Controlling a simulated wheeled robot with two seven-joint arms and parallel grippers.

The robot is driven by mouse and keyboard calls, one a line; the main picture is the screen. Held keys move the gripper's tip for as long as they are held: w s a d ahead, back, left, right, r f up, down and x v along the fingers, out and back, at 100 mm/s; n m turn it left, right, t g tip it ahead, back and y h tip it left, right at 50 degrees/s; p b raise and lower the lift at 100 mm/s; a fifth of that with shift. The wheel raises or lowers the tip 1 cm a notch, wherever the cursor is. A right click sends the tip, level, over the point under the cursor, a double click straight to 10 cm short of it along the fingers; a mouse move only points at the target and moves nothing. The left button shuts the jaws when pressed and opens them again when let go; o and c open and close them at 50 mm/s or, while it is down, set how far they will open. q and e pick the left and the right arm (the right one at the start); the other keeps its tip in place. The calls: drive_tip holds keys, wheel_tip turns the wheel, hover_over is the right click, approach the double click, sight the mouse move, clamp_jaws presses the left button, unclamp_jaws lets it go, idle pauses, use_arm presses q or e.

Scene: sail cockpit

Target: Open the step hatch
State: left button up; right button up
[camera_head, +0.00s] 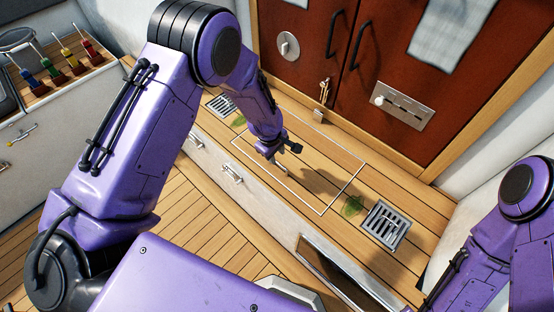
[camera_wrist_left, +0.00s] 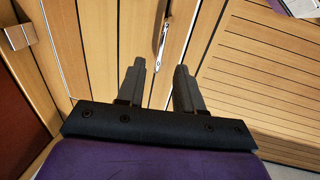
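The step hatch (camera_head: 335,165) is a wooden panel outlined in white in the top of the step. It lies flush with the planks around it and looks shut. A slim metal pull (camera_wrist_left: 162,38) shows on the wood in the left wrist view, just beyond the fingertips. My left gripper (camera_head: 284,152) is over the hatch's left part, pointing down. The gripper partly covers the pull in the head view. My right arm shows at the right edge, with its gripper out of view.
Red-brown doors (camera_head: 325,50) with black handles stand behind the step. A metal bracket (camera_head: 320,115) sits at their foot. Floor grates (camera_head: 385,226) and green patches (camera_head: 352,207) flank the hatch. A drawer handle (camera_head: 231,174) is on the step's white front. Slatted floor (camera_head: 205,225) lies before it.

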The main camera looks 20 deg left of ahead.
sight(278, 163)
use_arm(q)
drive_tip(key=f, duration=0.3)
drive_tip(key=w+f, duration=0.1)
drive_tip(key=f, duration=0.1)
drive_tip(key=shift+d+f, duration=0.1)
drive_tip(key=shift+d, duration=0.05)
clamp_jaws()
idle(1.2)
